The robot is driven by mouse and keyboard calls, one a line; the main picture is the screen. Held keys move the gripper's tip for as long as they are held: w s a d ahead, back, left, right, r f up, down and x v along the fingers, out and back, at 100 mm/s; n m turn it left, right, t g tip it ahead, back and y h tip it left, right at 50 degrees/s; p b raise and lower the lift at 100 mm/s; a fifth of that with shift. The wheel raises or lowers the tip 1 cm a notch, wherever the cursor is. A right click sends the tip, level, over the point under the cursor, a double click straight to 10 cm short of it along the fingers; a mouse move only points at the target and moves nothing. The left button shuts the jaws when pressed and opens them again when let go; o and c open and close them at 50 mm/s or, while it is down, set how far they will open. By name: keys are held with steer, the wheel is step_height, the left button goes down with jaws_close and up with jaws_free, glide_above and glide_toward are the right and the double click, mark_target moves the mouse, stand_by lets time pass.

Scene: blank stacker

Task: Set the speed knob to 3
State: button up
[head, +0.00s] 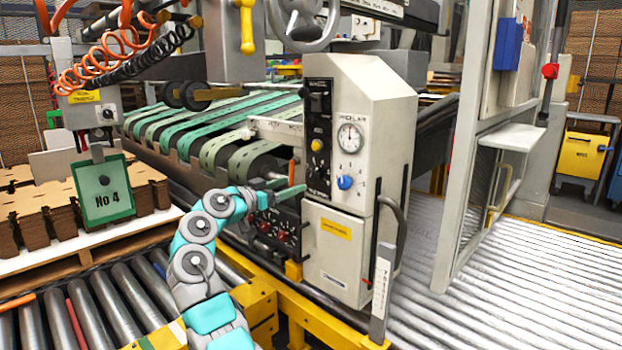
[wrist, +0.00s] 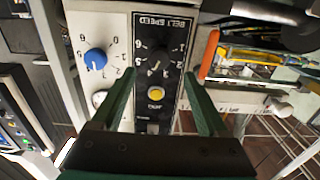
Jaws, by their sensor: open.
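The black belt speed panel (wrist: 158,28) shows upside down in the wrist view, with numbers around a dark speed knob (wrist: 157,65). I cannot tell surely which number its pale mark points at. My gripper (wrist: 160,75) is open, with one green finger on each side of the panel's strip and the knob showing between the tips. Contact with the knob cannot be made out. In the head view my gripper (head: 292,187) is at the left front edge of the white control cabinet (head: 385,110), by the lower part of its black panel (head: 319,125).
A blue knob (head: 345,183) with its own number scale sits beside the panel, below a round gauge (head: 350,138). A yellow button (head: 317,145) is on the panel. A cabinet handle (head: 396,220) sticks out right. Green belts (head: 230,125) run behind my gripper.

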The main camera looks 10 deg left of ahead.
mark_target(310, 178)
steer(key=p+x, duration=0.1)
steer(key=x, duration=0.5)
steer(key=shift+w+d+r, duration=0.1)
steer(key=shift+w+d, duration=0.2)
jaws_close()
